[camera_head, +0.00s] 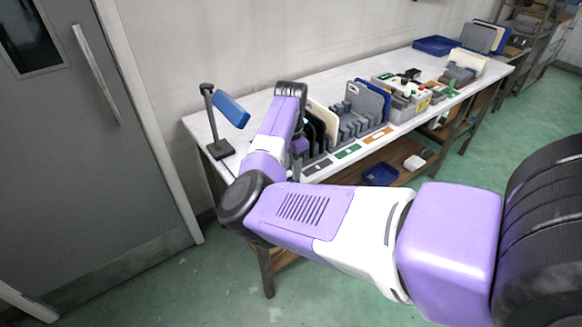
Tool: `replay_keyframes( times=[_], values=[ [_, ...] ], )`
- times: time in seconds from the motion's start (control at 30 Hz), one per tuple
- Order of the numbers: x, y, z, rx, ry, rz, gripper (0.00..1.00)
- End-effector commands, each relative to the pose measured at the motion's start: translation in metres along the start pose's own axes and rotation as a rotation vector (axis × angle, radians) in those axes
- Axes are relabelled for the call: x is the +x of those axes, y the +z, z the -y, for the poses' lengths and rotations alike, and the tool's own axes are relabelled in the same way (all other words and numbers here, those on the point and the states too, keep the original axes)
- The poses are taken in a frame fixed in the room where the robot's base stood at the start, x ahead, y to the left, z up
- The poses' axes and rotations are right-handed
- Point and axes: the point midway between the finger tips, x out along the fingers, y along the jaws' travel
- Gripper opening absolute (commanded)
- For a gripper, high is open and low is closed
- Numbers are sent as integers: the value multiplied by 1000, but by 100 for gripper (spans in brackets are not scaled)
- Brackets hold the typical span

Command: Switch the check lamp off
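The check lamp stands upright at the left end of the long white table. It has a dark base, a thin dark post and a tilted blue head (231,110). Whether it is lit cannot be told, and no switch on it can be made out. My purple and white arm reaches in from the right and bends up over the table, to the right of the lamp. The end of my arm (299,145) points down beside the row of panels, apart from the lamp. My gripper's fingers are hidden or too small to make out.
Upright panels stand in grey racks (352,124) right of my arm, with coloured label cards in front. A grey box with instruments (402,98) and a blue tray (437,45) lie farther along. A lower shelf holds a blue bin (381,174). Green floor is free in front.

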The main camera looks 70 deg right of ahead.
Motion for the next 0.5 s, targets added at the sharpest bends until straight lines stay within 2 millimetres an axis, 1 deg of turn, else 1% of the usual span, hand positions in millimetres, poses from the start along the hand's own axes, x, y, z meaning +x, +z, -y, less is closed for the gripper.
replay_keyframes(
  times=[0.03,0.17,0.2,0.23,0.4,0.5],
  values=[
    [0,0,0,0,0,0,36],
    [0,0,0,0,0,0,10],
    [0,0,0,0,0,0,2],
    [0,0,0,0,0,0,0],
    [0,0,0,0,1,-7,0],
    [-1,1,-1,-2,3,-49,0]
  ],
)
